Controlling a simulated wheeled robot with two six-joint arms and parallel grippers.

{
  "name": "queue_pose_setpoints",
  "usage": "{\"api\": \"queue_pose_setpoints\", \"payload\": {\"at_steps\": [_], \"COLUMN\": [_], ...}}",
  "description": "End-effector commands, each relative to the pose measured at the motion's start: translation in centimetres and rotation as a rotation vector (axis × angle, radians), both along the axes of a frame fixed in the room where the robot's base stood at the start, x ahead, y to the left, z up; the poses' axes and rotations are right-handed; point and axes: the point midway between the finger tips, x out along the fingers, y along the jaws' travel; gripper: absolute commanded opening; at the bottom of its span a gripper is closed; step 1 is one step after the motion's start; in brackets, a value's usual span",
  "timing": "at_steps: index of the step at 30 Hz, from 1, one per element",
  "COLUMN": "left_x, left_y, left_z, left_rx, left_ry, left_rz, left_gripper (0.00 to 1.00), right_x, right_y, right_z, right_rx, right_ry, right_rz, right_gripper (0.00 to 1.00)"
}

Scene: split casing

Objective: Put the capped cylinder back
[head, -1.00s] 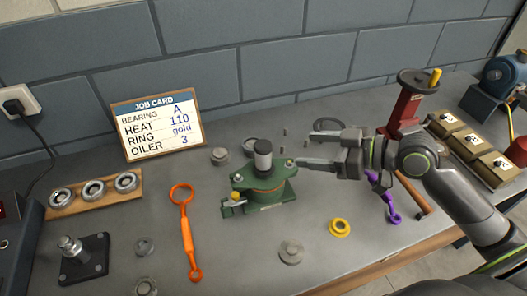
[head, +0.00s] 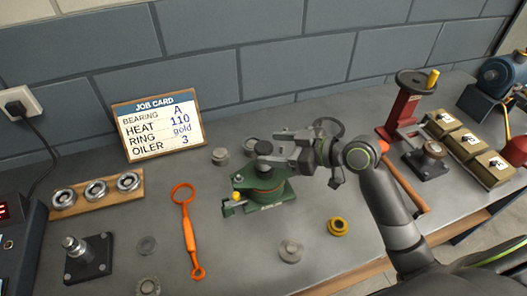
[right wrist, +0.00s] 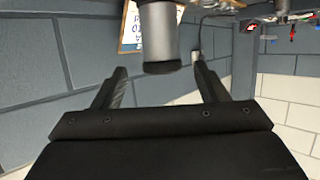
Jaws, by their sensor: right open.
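The capped cylinder (head: 263,147), grey with a dark cap, stands upright on the green casing (head: 283,195), mid-table. My right gripper (head: 273,149) reaches in from the right at the cylinder's upper part and is open. In the right wrist view, which looks upside down, the cylinder (right wrist: 158,35) shows between the two fingertips (right wrist: 159,70), with a gap on both sides. The cylinder's lower part is partly hidden in the head view. My left gripper is not in view.
An orange wrench (head: 188,232) lies left of the casing. A gold ring (head: 338,226) and a grey round part (head: 291,251) lie in front right. A bearing board (head: 97,191) is at left. A red press (head: 405,105) and several boxes (head: 468,145) stand right.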

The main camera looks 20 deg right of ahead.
Motion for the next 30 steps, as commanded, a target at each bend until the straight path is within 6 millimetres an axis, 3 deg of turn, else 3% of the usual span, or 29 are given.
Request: {"api": "queue_pose_setpoints", "payload": {"at_steps": [18,27,30], "left_x": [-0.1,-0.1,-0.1], "left_y": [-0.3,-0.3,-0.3], "left_z": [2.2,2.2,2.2], "left_rx": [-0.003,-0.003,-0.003], "left_ry": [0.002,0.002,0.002], "left_rz": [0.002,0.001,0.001], "left_gripper": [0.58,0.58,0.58], "right_x": [3.1,3.3,3.3], "right_y": [3.7,3.9,3.9], "right_z": [-1.8,-2.1,-2.1], "right_rx": [0.003,-0.001,-0.001], "right_ry": [0.001,0.000,0.000], "right_rz": [-0.001,-0.001,-0.001], "right_gripper": [0.67,0.67,0.55]}}
